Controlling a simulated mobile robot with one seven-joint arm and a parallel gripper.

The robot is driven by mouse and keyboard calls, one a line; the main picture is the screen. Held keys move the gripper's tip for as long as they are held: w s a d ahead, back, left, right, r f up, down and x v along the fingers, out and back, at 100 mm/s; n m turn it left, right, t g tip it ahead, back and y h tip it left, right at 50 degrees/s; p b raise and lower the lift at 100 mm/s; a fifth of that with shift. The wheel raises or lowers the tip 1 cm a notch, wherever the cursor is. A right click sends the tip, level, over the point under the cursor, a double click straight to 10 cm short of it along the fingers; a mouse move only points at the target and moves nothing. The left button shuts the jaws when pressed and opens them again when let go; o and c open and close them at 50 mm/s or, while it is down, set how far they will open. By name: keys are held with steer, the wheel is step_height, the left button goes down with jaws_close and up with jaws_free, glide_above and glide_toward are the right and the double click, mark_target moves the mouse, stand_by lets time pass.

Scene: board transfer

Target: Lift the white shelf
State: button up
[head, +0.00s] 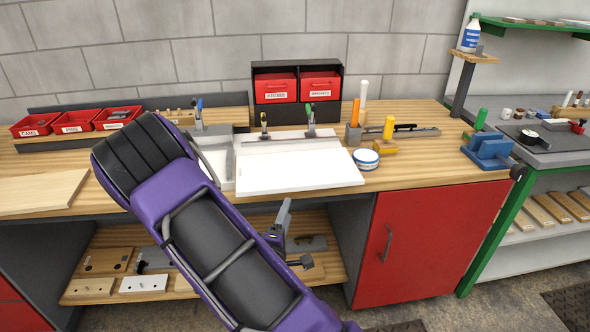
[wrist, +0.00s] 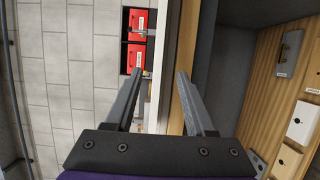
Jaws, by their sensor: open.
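The white shelf (head: 300,172) is a flat white board lying on the wooden workbench, with its front edge near the bench's front edge. My gripper (head: 292,238) is partly hidden by my purple arm in the head view and sits in front of and below the board. In the wrist view my gripper (wrist: 160,74) is open and empty. Its two grey fingers stand on either side of a pale strip, which looks like the white shelf (wrist: 153,105) seen nearly edge-on, and of the bench edge. I cannot tell whether the fingers touch anything.
Red bins (head: 275,88) stand behind. A blue-white tape roll (head: 366,158) and a yellow-handled tool (head: 388,130) lie to the right. A lower shelf (head: 330,262) holds hardware. A red cabinet door (head: 430,235) is right.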

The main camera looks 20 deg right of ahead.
mark_target(295, 180)
steer(key=x, duration=1.3)
steer(key=shift+w+r+p, duration=0.1)
steer(key=shift+w+p, duration=0.2)
steer(key=shift+w, duration=0.05)
steer(key=shift+a, duration=0.1)
jaws_close()
steer(key=shift+r, duration=0.2)
